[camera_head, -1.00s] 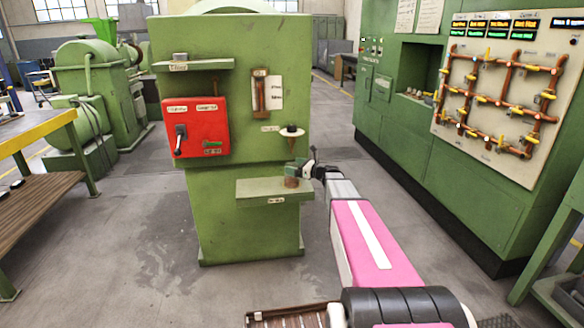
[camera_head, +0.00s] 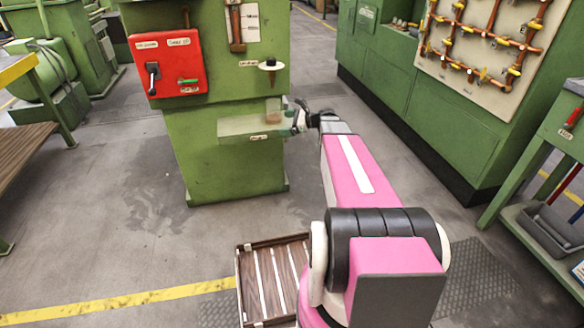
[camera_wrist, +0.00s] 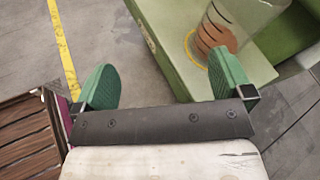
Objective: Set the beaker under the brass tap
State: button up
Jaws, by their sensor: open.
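The clear beaker (camera_head: 273,109) with dark marks stands on the small green shelf (camera_head: 232,127) of the green machine. The brass tap (camera_head: 271,77) hangs from the machine above the beaker, under a pale disc. In the wrist view the beaker (camera_wrist: 248,22) shows at the upper right with an orange-brown area near its base. A yellow ring on the shelf (camera_wrist: 163,52) shows partly beside its base. My gripper (camera_head: 297,116) is at the shelf's right end, beside the beaker. In the wrist view my gripper (camera_wrist: 165,82) has its green fingers apart with nothing between them; the right finger overlaps the beaker's outline.
A red switch box (camera_head: 166,64) is on the machine above left of the shelf. A green cabinet with a pipe panel (camera_head: 485,45) stands at the right. A green bench (camera_head: 545,150) is at the right edge. Open floor (camera_head: 90,230) lies at the left.

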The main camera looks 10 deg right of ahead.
jog(key=s+a+f+n+g+h, duration=0.2)
jog(key=s+f+n+h, duration=0.3)
jog(key=s+n, duration=0.5)
jog(key=s+a+f+n+g+h, duration=0.1)
jog(key=s+f+n+g+h, duration=0.4)
jog(key=s, duration=1)
jog(key=n+h, duration=0.3)
jog(key=n, duration=0.2)
jog(key=shift+a+f, duration=0.25)
jog(key=shift+a, duration=0.15)
